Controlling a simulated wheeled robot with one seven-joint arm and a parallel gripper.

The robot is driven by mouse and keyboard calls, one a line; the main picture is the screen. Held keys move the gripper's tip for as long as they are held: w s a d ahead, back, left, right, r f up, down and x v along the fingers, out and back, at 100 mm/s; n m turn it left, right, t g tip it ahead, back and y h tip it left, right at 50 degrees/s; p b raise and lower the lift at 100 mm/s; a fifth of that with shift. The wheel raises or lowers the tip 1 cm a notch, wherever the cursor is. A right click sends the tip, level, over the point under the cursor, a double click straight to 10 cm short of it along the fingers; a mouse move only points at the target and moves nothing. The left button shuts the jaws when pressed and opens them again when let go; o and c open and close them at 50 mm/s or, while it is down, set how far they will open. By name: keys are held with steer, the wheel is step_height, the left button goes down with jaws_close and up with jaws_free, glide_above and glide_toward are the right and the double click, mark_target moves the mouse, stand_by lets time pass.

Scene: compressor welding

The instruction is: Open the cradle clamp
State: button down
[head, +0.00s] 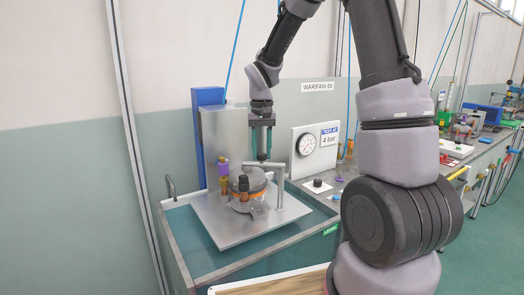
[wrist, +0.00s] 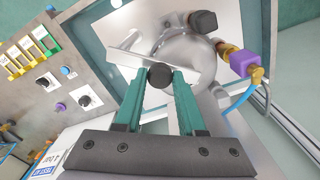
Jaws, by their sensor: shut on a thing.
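The compressor (head: 245,183), a grey domed body with orange at its base, stands on a light metal plate (head: 215,222) over the water tank. It also shows in the wrist view (wrist: 187,50), partly hidden. The cradle clamp (head: 279,172) is a pale metal bar beside and partly over the compressor; in the wrist view its bar (wrist: 128,57) runs behind my fingertips. A black round knob (wrist: 160,76) sits between my green fingers. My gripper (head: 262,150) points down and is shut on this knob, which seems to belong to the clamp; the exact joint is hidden.
A purple fitting (wrist: 246,62) with a hose and brass parts stands beside the compressor. The tank rim (head: 300,237) surrounds the plate. A gauge panel (head: 313,150) and a bench with knobs stand to the right. A blue column (head: 208,100) rises behind.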

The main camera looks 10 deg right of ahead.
steer(key=s+d+n, duration=0.3)
steer(key=s+n, duration=0.5)
steer(key=n, duration=0.9)
stand_by(0.6)
steer(key=c, duration=0.5)
jaws_free()
steer(key=shift+d, duration=0.1)
steer(key=shift+r, duration=0.1)
step_height(320, 180, up, 11)
steer(key=shift+f, duration=0.2)
